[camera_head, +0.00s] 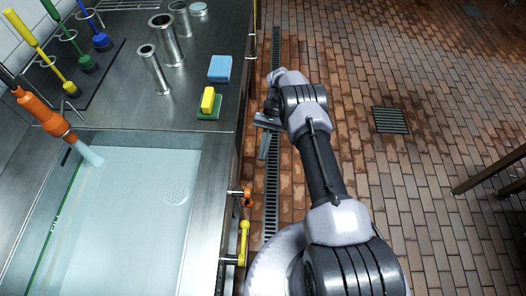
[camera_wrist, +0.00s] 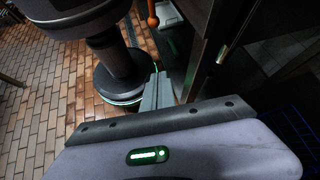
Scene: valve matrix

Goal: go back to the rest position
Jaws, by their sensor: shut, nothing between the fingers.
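My gripper (camera_head: 266,138) is at the end of my arm, just right of the steel counter's edge and over the brick floor and drain channel. Its fingers also show in the wrist view (camera_wrist: 157,92), shut with nothing visible between them. My gripper is apart from the valve handles on the counter front. The orange handle (camera_head: 247,197) and the yellow handle (camera_head: 243,242) are nearer the bottom of the head view. An orange handle end (camera_wrist: 153,17) also shows at the top of the wrist view.
The steel counter (camera_head: 222,105) with its sink (camera_head: 138,205) fills the left side. A blue sponge (camera_head: 220,68), a yellow-green sponge (camera_head: 208,101) and metal cylinders (camera_head: 154,70) stand on it. Open brick floor with a grate (camera_head: 389,120) lies right; dark rails (camera_head: 490,172) stand at the far right.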

